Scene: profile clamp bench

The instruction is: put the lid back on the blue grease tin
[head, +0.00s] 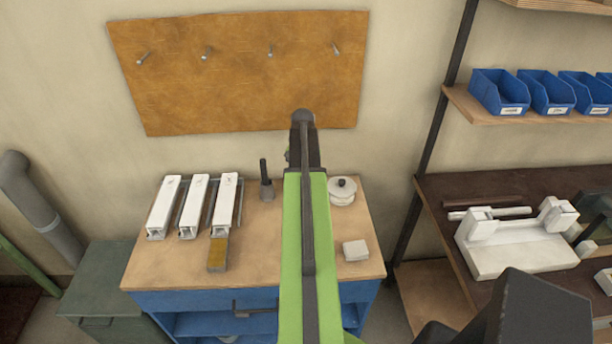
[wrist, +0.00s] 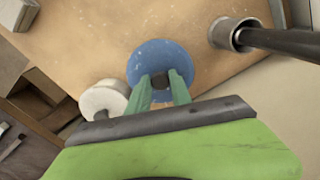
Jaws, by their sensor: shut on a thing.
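In the wrist view, my gripper (wrist: 161,86) is shut on the dark knob of a round blue lid (wrist: 160,56). The green fingertips stand on either side of the knob. The lid looks flat and covers whatever is under it, so I cannot tell whether it touches the blue grease tin or hangs above it. The tin itself does not show separately. In the head view my arm hides the lid, the tin and the gripper's tips.
A white round container (head: 342,192) stands close beside the lid. A dark rod in a holder (head: 266,186) is on the other side. Several white clamp-like pieces (head: 196,206) lie at the left of the bench (head: 160,272). A small white block (head: 355,250) lies at the front right.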

